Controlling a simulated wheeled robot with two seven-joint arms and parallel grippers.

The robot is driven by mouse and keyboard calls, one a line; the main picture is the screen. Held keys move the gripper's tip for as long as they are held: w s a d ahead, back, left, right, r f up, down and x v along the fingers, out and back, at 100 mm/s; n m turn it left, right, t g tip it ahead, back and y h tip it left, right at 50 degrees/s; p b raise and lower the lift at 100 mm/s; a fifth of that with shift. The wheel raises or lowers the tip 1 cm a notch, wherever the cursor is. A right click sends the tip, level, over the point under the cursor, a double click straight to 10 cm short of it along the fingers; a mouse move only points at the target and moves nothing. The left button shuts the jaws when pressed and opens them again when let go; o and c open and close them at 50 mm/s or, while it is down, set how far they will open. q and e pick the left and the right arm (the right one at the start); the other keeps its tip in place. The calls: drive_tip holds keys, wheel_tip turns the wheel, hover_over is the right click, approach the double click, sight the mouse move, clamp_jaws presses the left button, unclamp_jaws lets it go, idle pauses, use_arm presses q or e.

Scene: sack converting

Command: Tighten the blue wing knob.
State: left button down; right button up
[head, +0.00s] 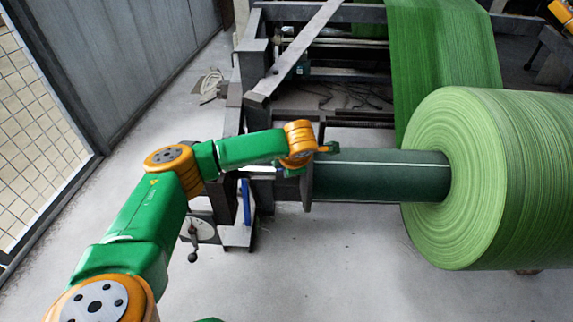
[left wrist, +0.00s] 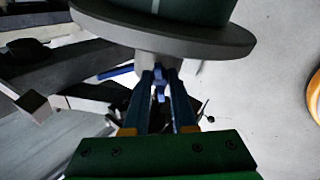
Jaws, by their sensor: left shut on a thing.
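The blue wing knob (left wrist: 160,86) shows in the left wrist view, under the grey round flange (left wrist: 170,33) at the end of the roll's shaft. My left gripper (left wrist: 162,74) has one finger on each side of the knob and is shut on it. In the head view my left arm reaches to the shaft end beside the dark flange (head: 307,180). There the knob and the fingertips are hidden by my wrist. My right gripper is in neither view.
A large green roll (head: 455,180) sits on a dark green shaft (head: 375,175), its web rising behind. A steel frame (head: 252,60) stands behind my arm. A blue bar (head: 246,200) and a black-knobbed lever (head: 193,245) are below it. The front floor is clear.

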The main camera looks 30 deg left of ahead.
use_arm(q)
drive_tip(key=shift+m, duration=0.9)
drive_tip(key=m, duration=0.3)
drive_tip(key=shift+m+t+p, duration=0.3)
drive_tip(key=shift+m, duration=0.9)
drive_tip(key=m, duration=0.2)
drive_tip(key=shift+m+t+y, duration=0.3)
drive_tip(key=shift+m, duration=0.1)
drive_tip(key=m, duration=0.3)
drive_tip(key=shift+s+m+p, duration=0.1)
drive_tip(key=shift+m+p, duration=0.3)
drive_tip(key=m, duration=0.4)
drive_tip(key=shift+t+p, duration=0.35)
drive_tip(key=shift+t, duration=0.05)
drive_tip(key=shift+m+h+p, duration=0.3)
drive_tip(key=shift+m+h, duration=0.1)
drive_tip(key=shift+m, duration=1.2)
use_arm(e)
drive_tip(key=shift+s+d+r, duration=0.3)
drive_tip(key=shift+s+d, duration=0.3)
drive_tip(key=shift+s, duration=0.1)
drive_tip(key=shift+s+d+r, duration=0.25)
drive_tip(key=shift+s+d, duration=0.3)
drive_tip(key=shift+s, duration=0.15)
